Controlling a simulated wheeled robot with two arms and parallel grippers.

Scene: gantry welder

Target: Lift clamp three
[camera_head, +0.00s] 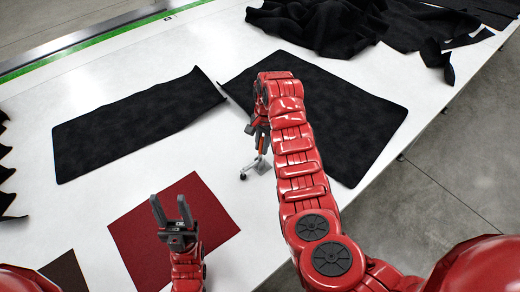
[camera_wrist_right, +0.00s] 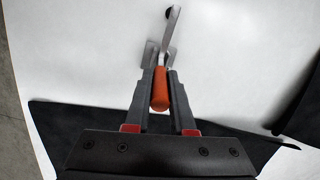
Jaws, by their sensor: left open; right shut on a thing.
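A clamp with an orange handle and a grey metal bar (camera_head: 260,162) is at the near left edge of the right black cloth panel, over the white table. In the right wrist view the orange handle (camera_wrist_right: 160,92) lies between the fingers of my right gripper (camera_wrist_right: 160,78), which is shut on it. My right arm partly hides this gripper (camera_head: 258,130) in the head view. I cannot tell whether the clamp touches the table. My left gripper (camera_head: 172,212) is open and empty, above a dark red cloth square.
The white table (camera_head: 90,215) holds the left black panel (camera_head: 130,120), the right black panel (camera_head: 350,115) and the red square (camera_head: 135,235). Crumpled black cloth (camera_head: 335,25) lies at the back. A green-edged rail (camera_head: 90,42) runs along the far left.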

